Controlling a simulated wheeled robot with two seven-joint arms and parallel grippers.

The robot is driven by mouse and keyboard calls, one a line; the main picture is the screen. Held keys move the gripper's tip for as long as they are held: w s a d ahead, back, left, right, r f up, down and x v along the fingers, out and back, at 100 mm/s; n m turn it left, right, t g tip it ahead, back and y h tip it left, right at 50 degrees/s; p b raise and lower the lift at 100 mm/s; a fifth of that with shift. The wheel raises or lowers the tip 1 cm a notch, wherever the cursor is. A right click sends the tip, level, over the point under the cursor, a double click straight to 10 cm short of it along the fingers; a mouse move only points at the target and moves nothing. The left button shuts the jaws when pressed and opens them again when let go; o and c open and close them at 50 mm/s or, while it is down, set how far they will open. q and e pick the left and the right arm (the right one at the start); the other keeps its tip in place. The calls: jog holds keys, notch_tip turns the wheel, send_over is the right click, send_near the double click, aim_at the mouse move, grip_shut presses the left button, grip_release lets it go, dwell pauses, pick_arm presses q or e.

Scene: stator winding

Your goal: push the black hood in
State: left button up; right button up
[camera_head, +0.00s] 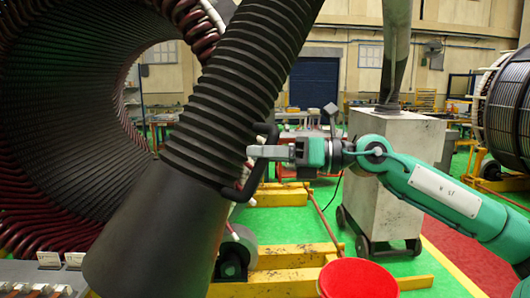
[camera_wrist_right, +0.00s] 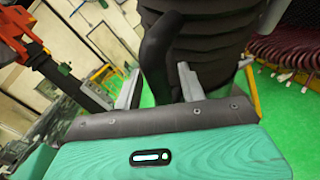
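The black hood (camera_head: 158,225) is a wide dark cone at the lower end of a thick ribbed black hose (camera_head: 235,85). It hangs tilted in front of the large stator ring. A curved black handle (camera_head: 246,182) stands out from its right side. My right gripper (camera_head: 262,152) reaches in from the right at the handle. In the right wrist view, the handle (camera_wrist_right: 157,62) stands between the two fingers (camera_wrist_right: 160,78); I cannot tell whether both fingers press on it. My left gripper is not in view.
The open stator ring (camera_head: 60,110) with dark red windings fills the left. A grey wheeled cabinet (camera_head: 385,185) stands behind my right arm. A red round cushion (camera_head: 357,279) is at the bottom. Yellow rails (camera_head: 285,257) cross the green floor.

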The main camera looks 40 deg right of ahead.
grip_shut()
jog(key=w+d+f+b, duration=0.2)
jog(key=d+f+b, duration=0.1)
jog(key=d, duration=0.4)
jog(key=w+d+f+n+b, duration=0.1)
jog(key=w+d+f+b, duration=0.1)
jog(key=d, duration=0.6)
jog(key=w+d+f+n+h+b, duration=0.1)
jog(key=w+d+f+b, duration=0.2)
jog(key=d+f, duration=0.3)
jog(key=shift+w+d+b, duration=0.35)
jog(key=shift+w+d, duration=0.2)
jog(key=shift+d, duration=0.55)
jog(key=shift+o, duration=0.3)
grip_release()
jog(key=shift+s+g, duration=0.1)
jog(key=shift+g, duration=0.2)
jog(key=shift+a+f, duration=0.1)
jog(key=shift+f, duration=0.05)
jog(key=shift+f, duration=0.1)
